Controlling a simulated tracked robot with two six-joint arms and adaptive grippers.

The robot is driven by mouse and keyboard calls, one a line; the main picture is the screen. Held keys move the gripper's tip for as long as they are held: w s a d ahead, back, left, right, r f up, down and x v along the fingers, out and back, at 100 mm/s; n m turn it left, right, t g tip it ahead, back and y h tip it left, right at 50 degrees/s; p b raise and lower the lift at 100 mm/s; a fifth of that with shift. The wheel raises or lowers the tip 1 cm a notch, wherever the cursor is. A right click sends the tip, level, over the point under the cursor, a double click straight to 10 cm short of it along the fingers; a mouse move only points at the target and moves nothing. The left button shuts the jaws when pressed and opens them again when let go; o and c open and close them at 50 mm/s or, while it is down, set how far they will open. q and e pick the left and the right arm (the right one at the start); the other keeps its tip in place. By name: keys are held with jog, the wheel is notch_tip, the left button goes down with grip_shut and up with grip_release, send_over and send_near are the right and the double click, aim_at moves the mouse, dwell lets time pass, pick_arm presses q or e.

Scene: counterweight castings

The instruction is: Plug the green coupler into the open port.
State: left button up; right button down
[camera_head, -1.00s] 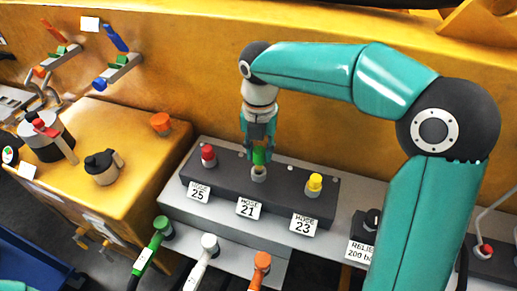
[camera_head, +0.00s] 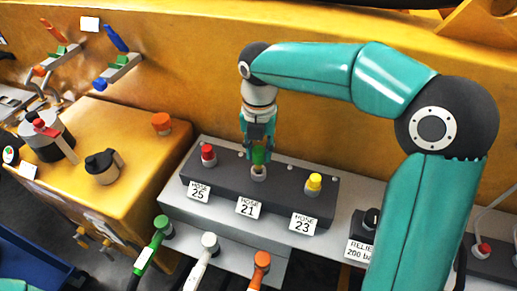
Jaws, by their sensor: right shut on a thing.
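The green coupler (camera_head: 158,232) sits at the lower left below the port block, on a hose with a white tag. A white coupler (camera_head: 209,242) and an orange coupler (camera_head: 261,261) stand to its right. My right gripper (camera_head: 259,151) points down and is shut on a green cap (camera_head: 259,157) at the middle port (camera_head: 258,173), above the HOSE 21 label. The cap is at the port; whether it is still seated I cannot tell. My left gripper is not in view.
The dark port block (camera_head: 235,185) also has a red cap (camera_head: 208,154) over HOSE 25 and a yellow cap (camera_head: 314,183) over HOSE 23. A relief knob (camera_head: 371,219) is at right.

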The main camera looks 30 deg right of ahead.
aim_at(259, 160)
jog(key=shift+f+b, duration=0.95)
jog(key=shift+f, duration=0.8)
jog(key=c, duration=0.7)
grip_release()
jog(key=shift+c, duration=0.2)
notch_tip(259, 160, up, 12)
jog(key=shift+f, duration=0.1)
dwell(0.3)
